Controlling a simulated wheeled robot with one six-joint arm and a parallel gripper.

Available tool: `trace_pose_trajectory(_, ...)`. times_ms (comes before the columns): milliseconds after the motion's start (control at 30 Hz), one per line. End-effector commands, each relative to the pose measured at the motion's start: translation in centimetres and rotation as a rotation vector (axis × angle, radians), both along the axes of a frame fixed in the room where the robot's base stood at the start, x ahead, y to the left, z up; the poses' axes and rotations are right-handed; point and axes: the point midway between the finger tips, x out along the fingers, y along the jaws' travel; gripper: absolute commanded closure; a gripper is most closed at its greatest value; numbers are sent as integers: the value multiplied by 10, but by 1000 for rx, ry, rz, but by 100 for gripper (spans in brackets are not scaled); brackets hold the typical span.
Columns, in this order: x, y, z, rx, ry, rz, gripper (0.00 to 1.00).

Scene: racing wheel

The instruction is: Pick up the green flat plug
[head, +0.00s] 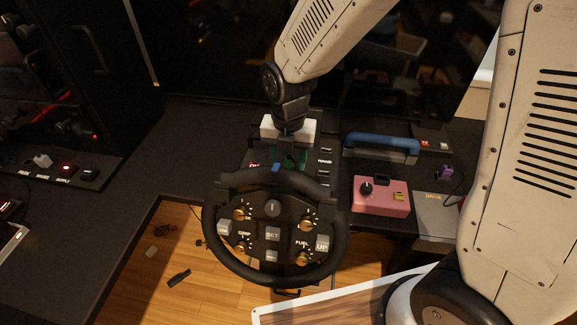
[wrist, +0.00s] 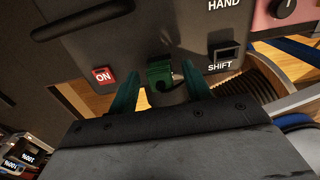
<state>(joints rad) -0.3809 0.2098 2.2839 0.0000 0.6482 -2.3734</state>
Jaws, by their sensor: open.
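In the wrist view, the green flat plug (wrist: 158,73) sits at the edge of a dark panel, between the ON button and the SHIFT switch. My gripper (wrist: 160,80) is open, with one dark green finger on each side of the plug. Gaps show between the fingers and the plug, so it is not clasped. In the head view, my gripper (head: 290,155) points down behind the steering wheel, and the wheel rim and arm hide most of its surroundings. I cannot tell the plug from the green fingers there.
The black steering wheel (head: 272,228) stands in front of my gripper. A red ON button (wrist: 103,77) and a SHIFT switch (wrist: 223,55) flank the plug. A pink box (head: 381,197) with a knob and a blue handle (head: 382,142) lie to the right.

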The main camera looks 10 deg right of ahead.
Motion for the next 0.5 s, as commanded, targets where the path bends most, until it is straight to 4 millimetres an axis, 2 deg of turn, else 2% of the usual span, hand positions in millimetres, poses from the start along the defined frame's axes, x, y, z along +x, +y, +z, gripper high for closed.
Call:
trace_pose_trajectory(267, 0, 0, -3, 0, 0, 0, 51)
trace_pose_trajectory(433, 0, 0, -3, 0, 0, 0, 98)
trace_pose_trajectory(500, 0, 0, -3, 0, 0, -1, 99)
